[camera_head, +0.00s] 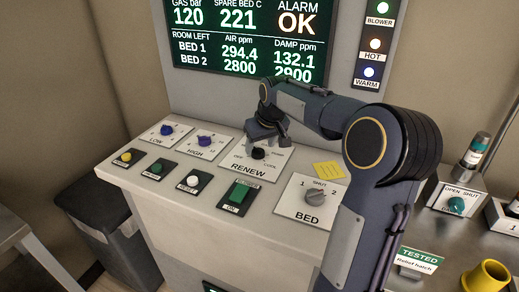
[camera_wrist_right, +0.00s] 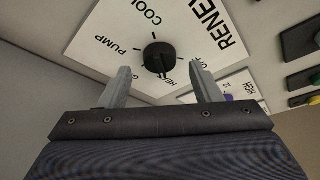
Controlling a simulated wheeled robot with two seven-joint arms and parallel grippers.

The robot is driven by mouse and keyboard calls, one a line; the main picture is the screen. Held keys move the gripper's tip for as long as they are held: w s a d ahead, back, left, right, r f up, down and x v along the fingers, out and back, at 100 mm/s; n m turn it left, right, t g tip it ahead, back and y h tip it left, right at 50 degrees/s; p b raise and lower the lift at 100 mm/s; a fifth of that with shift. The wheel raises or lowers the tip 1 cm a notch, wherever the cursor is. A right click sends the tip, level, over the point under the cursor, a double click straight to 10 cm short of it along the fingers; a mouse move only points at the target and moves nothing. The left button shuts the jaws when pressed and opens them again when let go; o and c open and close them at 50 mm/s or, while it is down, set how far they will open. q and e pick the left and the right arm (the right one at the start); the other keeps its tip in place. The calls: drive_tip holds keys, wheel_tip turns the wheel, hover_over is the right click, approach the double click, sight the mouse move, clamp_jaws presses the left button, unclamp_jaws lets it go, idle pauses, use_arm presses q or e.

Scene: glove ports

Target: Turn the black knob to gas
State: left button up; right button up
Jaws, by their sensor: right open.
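The black knob (camera_head: 258,153) sits on the white RENEW plate (camera_head: 272,166) on the sloping console. In the right wrist view the knob (camera_wrist_right: 159,53) is round and dark, with a pale mark on its lower side. PUMP and COOL are readable around it; the lower labels are partly hidden or too small to read surely. My right gripper (camera_head: 266,141) hangs over the plate, just above the knob. In the wrist view the gripper (camera_wrist_right: 160,73) is open, its fingers apart on either side below the knob, with nothing between them. My left gripper is out of view.
Blue LOW (camera_head: 166,130) and HIGH (camera_head: 205,140) knobs stand to the left. Several buttons and a green rocker switch (camera_head: 239,194) line the front. A grey BED knob (camera_head: 321,199) and a yellow note (camera_head: 328,170) are to the right. A display (camera_head: 250,40) rises behind.

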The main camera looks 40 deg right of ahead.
sight(258, 152)
drive_tip(key=shift+x, duration=1.25)
drive_tip(key=c, duration=1)
